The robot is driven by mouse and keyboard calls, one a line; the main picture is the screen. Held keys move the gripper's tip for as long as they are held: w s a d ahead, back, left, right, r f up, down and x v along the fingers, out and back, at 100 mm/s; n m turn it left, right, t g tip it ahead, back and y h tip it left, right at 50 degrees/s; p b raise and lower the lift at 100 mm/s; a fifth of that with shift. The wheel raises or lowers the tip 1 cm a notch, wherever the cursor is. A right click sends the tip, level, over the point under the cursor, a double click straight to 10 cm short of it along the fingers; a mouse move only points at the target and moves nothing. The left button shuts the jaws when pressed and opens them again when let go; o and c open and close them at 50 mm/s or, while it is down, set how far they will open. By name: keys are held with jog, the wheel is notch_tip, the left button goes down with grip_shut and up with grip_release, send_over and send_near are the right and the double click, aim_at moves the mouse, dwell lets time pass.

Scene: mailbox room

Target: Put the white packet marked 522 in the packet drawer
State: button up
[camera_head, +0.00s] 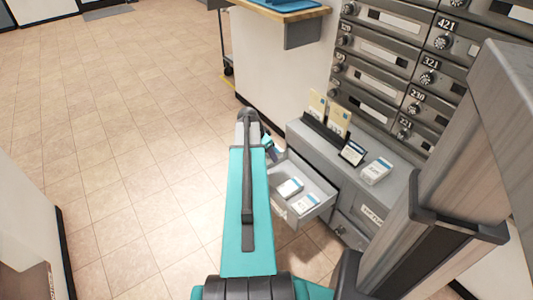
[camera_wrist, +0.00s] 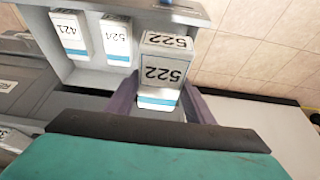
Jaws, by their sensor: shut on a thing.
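The white packet marked 522 (camera_wrist: 163,72), with a blue stripe, is between the fingers of my gripper (camera_wrist: 158,102) in the wrist view. My gripper is shut on it. The packet drawer (camera_head: 325,203) is pulled out of the grey cabinet in the head view. It holds two white packets, marked 421 (camera_wrist: 70,35) and 524 (camera_wrist: 117,40) in the wrist view. The held packet appears beside the 524 packet, overlapping the drawer's edge in the picture; I cannot tell its height above the drawer. In the head view my arm mostly hides the gripper.
The grey cabinet (camera_head: 300,133) has a small dark sign (camera_head: 353,153), a white packet (camera_head: 377,171) and a rack of yellowish envelopes (camera_head: 328,115) on top. Numbered mailboxes (camera_head: 385,60) stand behind it. The tiled floor (camera_head: 120,130) to the left is clear.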

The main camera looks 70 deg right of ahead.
jog(key=shift+s+d+f+b, duration=0.3)
jog(key=shift+d+f, duration=0.15)
jog(key=shift+f, duration=0.1)
jog(key=shift+s+d+f+b, duration=0.25)
jog(key=shift+d+f, duration=0.15)
jog(key=shift+f, duration=0.15)
jog(key=shift+w+a+f+b+x, duration=0.15)
jog(key=shift+b+x, duration=0.45)
jog(key=shift+x, duration=0.9)
jog(key=shift+w+a+f+b+x, duration=0.15)
jog(key=shift+b+x, duration=0.4)
jog(key=shift+x, duration=0.9)
jog(key=shift+w+a+r+b+x, duration=0.1)
jog(key=shift+a+b+x, duration=0.35)
jog(key=shift+x, duration=1.05)
jog(key=shift+d, duration=0.2)
jog(key=o, duration=1.2)
jog(key=shift+p+v, duration=2)
jog(key=shift+v, duration=1.95)
jog(key=shift+a, duration=0.1)
